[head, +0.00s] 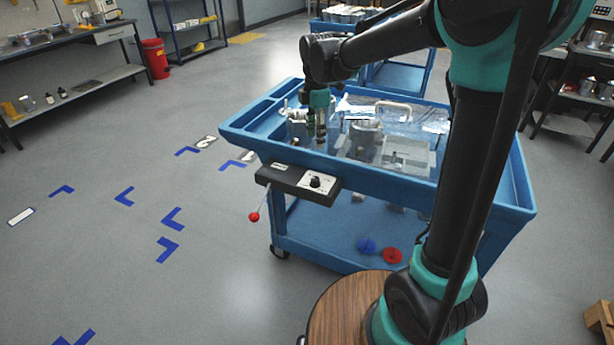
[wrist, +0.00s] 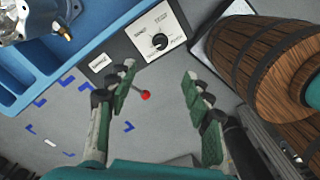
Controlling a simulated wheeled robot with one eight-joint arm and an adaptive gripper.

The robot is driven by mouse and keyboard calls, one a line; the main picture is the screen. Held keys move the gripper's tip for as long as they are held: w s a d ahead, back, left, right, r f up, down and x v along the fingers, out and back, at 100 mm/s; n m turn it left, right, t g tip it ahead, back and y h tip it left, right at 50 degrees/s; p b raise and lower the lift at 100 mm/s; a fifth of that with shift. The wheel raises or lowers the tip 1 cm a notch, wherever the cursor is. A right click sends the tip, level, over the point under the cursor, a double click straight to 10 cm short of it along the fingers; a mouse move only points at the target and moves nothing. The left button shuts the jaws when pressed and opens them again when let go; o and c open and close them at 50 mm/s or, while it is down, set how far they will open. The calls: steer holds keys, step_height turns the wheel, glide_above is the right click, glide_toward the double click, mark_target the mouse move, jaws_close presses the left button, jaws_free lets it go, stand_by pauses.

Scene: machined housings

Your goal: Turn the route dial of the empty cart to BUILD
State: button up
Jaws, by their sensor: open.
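The route dial (head: 315,182) is a black knob on a pale label plate, on a black box at the near left corner of a blue cart (head: 440,187). In the wrist view the dial (wrist: 160,41) lies beyond my fingertips, roughly between them in the picture; its lettering is too small to read. This cart's top carries metal housings and a clear case, so it does not look empty. My gripper (head: 320,140) hangs over the cart's left part in the head view.
A lever with a red ball (head: 254,217) sticks out below the box. Another blue cart (head: 395,76) stands behind. The floor to the left is clear, with blue markings.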

mark_target(315, 178)
step_height(315, 178, down, 16)
steer(key=shift+d+f, duration=0.1)
steer(key=shift+f, duration=0.05)
stand_by(0.3)
steer(key=shift+c, duration=0.3)
steer(key=c, duration=1.1)
steer(key=shift+m, duration=0.4)
steer(key=m, duration=1.1)
jaws_close()
